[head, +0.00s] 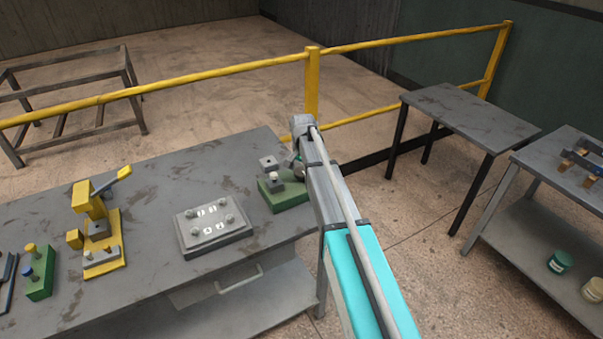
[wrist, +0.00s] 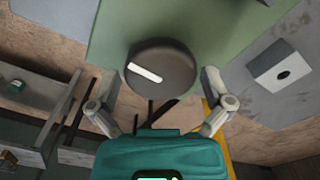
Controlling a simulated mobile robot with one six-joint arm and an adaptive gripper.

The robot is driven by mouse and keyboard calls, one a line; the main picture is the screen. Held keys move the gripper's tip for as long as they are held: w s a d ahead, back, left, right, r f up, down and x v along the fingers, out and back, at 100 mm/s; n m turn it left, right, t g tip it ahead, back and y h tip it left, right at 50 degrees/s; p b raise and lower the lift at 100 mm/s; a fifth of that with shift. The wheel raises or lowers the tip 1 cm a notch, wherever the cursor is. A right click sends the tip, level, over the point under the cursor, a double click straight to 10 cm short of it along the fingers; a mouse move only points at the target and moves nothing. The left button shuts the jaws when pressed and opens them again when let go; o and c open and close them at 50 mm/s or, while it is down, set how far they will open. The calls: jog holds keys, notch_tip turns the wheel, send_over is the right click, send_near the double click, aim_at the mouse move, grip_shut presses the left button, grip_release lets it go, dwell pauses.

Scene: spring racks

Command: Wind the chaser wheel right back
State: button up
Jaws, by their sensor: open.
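A dark round wheel (wrist: 165,66) with a white bar mark on its face fills the middle of the wrist view, in front of a green body (wrist: 112,30). The white mark slants slightly, lower at its right end. I take this for the chaser wheel. My gripper (wrist: 158,82) is open, with one finger on each side of the wheel's lower part; I cannot tell whether either finger touches it. In the head view the green block (head: 288,199) sits at the bench's right end, and my arm covers part of it and most of my gripper.
On the grey bench (head: 150,190) stand a grey plate with knobs (head: 213,226), a yellow fixture (head: 97,225) and a smaller green block (head: 39,277). A yellow rail (head: 220,72) runs behind. A grey block with a hole (wrist: 280,66) shows right in the wrist view.

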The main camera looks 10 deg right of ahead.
jog(key=shift+a, duration=0.1)
jog(key=c, duration=0.8)
jog(key=shift+n, duration=0.3)
jog(key=n, duration=0.8)
jog(key=shift+d+n, duration=0.2)
jog(key=shift+n, duration=0.1)
jog(key=n, duration=0.4)
jog(key=shift+n, duration=2.2)
